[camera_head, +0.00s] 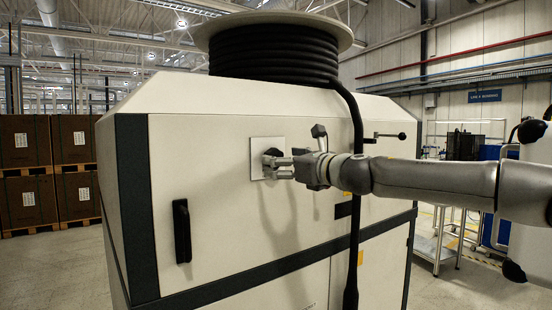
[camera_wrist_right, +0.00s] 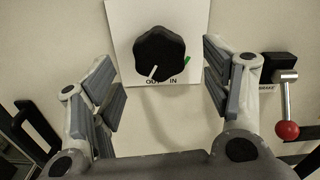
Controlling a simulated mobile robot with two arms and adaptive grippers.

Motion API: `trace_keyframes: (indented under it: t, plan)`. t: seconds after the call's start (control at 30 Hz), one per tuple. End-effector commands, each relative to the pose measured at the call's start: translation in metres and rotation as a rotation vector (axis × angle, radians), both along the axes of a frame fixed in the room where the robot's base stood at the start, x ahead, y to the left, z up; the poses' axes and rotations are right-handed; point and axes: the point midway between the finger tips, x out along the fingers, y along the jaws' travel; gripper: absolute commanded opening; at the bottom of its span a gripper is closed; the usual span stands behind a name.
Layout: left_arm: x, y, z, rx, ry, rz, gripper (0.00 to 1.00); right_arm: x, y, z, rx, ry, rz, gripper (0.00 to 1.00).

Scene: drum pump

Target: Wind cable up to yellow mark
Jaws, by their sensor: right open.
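A black cable is wound on a drum (camera_head: 275,50) on top of a white cabinet, and its free part (camera_head: 355,200) hangs down the cabinet front. No yellow mark on the cable can be made out. A black knob (camera_wrist_right: 159,56) sits on a white plate lettered OUT and IN; its white pointer line is toward OUT, and a green mark is on the IN side. My right gripper (camera_wrist_right: 163,88) is open, its fingers on either side of the knob and apart from it. In the head view the right gripper (camera_head: 280,168) is at the plate. My left gripper is not in view.
A brake lever with a red ball (camera_wrist_right: 287,130) is right of the right gripper. A black lever (camera_head: 390,136) and a black handle (camera_head: 182,230) are on the cabinet front. Brown crates (camera_head: 25,143) on pallets stand at the left, a metal cart (camera_head: 437,245) at the right.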

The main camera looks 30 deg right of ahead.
Motion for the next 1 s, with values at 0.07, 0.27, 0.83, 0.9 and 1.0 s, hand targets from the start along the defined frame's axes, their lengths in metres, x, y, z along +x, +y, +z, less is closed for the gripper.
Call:
trace_keyframes:
  t: [0.07,0.27,0.83,0.9,1.0]
  plan:
    - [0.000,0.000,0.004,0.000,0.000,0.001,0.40,0.008,0.000,0.000,0.001,0.003,-0.001,0.71]
    - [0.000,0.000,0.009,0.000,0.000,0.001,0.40,0.025,0.001,0.000,0.000,0.002,-0.001,0.71]
    - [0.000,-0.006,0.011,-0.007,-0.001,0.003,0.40,0.037,0.002,-0.001,0.001,0.000,0.000,0.71]
    - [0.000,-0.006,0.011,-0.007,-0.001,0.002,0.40,0.037,0.002,-0.001,0.001,0.000,0.000,0.65]
    - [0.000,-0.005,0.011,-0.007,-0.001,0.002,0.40,0.037,0.002,-0.001,0.001,0.000,0.000,0.52]
